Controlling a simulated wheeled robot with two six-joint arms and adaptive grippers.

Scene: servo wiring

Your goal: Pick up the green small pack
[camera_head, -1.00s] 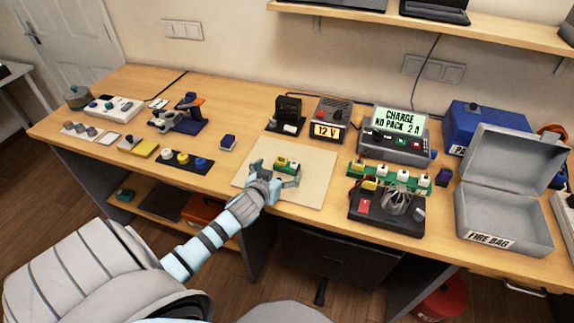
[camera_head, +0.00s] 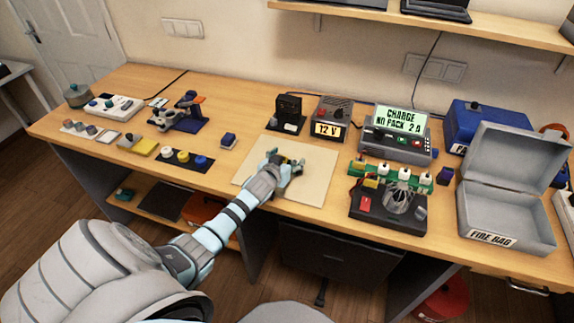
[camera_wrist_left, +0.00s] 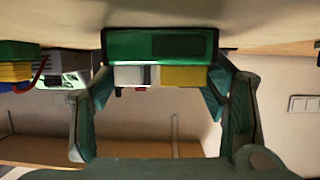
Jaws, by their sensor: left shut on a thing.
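The green small pack (camera_wrist_left: 160,45) shows in the left wrist view as a green block with a dark patch, with a white and a yellow connector on its near side. My left gripper (camera_wrist_left: 160,78) is shut on it, one finger at each side. In the head view the left gripper (camera_head: 284,165) is over the pale mat (camera_head: 312,190), and its hand hides most of the pack. I cannot tell whether the pack touches the mat. My right gripper is not in view.
Right of the mat stand a green strip with white plugs (camera_head: 395,175), a black stand with a fan-like part (camera_head: 385,212), the charger (camera_head: 395,140) and an open grey fire bag box (camera_head: 500,215). A 12 V supply (camera_head: 331,122) is behind. A small blue block (camera_head: 228,140) lies left.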

